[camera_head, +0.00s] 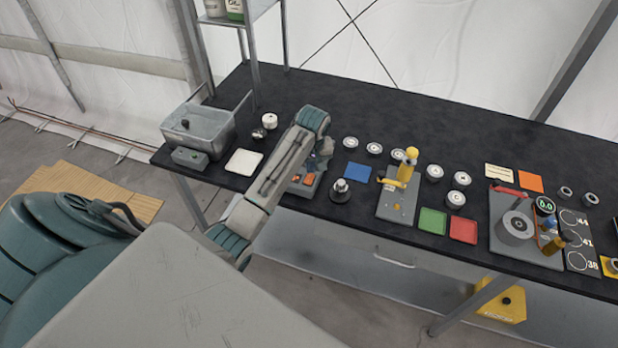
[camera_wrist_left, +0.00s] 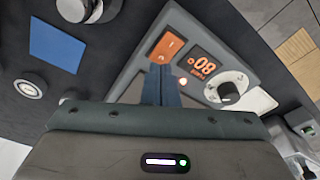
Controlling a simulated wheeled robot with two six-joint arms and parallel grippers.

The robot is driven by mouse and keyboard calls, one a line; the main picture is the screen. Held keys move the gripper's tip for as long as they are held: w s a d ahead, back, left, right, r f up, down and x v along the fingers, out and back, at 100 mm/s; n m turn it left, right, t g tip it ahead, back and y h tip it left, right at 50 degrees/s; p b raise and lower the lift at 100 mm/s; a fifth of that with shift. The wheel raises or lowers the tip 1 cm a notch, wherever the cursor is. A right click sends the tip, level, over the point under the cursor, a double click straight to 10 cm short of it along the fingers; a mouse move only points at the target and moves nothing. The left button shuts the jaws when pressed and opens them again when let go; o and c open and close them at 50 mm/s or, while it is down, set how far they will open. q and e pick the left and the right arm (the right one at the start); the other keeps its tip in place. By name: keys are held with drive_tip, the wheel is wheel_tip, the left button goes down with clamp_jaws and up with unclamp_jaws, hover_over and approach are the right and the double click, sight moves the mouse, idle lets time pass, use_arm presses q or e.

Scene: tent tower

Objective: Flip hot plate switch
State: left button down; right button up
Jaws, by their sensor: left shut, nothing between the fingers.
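The hot plate (camera_wrist_left: 140,70) is a grey box with a sloped front, shown large in the left wrist view. Its orange rocker switch (camera_wrist_left: 167,46) sits beside a lit orange display (camera_wrist_left: 202,66) and a white round knob (camera_wrist_left: 232,88). In the head view the hot plate (camera_head: 304,188) is mostly hidden behind my left arm. My left gripper (camera_wrist_left: 161,84) is shut and empty, with its fingertips just below the orange switch in the wrist view. I cannot tell whether they touch it. In the head view its fingers are hidden by the wrist. My right gripper is out of view.
A metal basin (camera_head: 200,128) and a white square pad (camera_head: 244,162) lie left of the arm. A blue pad (camera_head: 357,172), a knobbed weight (camera_head: 340,190) and a yellow-handled press (camera_head: 398,200) stand to the right. Several round pucks sit behind them on the black table (camera_head: 350,110).

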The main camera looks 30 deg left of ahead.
sight(310, 176)
use_arm(q)
drive_tip(key=shift+f, duration=0.9)
idle(0.7)
drive_tip(key=shift+r+p, duration=0.45)
drive_tip(key=shift+r, duration=3.1)
